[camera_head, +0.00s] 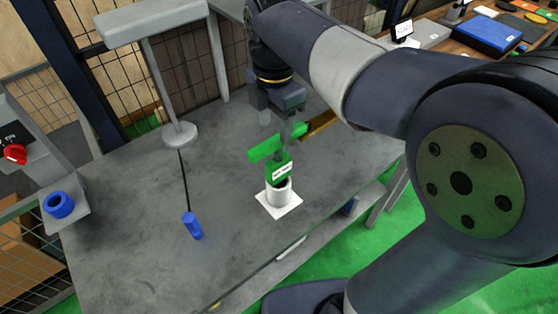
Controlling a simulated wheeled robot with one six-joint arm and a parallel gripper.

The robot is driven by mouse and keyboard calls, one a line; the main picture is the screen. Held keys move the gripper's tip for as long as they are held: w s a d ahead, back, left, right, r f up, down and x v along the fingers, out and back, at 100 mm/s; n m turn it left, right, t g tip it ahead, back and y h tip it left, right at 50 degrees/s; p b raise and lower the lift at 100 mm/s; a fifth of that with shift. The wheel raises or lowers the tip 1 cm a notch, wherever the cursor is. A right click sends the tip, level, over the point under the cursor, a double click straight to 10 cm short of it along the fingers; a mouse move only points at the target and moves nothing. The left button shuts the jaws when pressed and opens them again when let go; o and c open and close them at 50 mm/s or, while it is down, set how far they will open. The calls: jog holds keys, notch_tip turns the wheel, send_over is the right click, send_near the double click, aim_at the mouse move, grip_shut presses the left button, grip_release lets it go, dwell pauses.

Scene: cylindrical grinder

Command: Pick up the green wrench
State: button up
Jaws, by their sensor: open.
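A bright green shape, which I take to be the green wrench (279,172), stands upright above a grey cup on a white square plate (291,206) on the grey table. It has a white label low down and green parts reaching left and right higher up. My gripper (281,122) comes down from the upper right, right above and behind the green shape. It is open. Its fingers are small and partly hidden, and I cannot tell whether they touch the green shape or are around it.
A blue-handled tool (192,226) with a long thin black shaft lies on the table (140,235) at left. A grey post with a round foot (180,134) stands behind it. A brownish-orange bar (319,123) shows beside my gripper. The table's front left is clear.

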aim_at(278, 136)
jog(key=f, duration=0.5)
jog(key=shift+w+d+p, duration=0.15)
jog(key=shift+d+p, duration=0.2)
jog(key=shift+c, duration=0.2)
grip_shut()
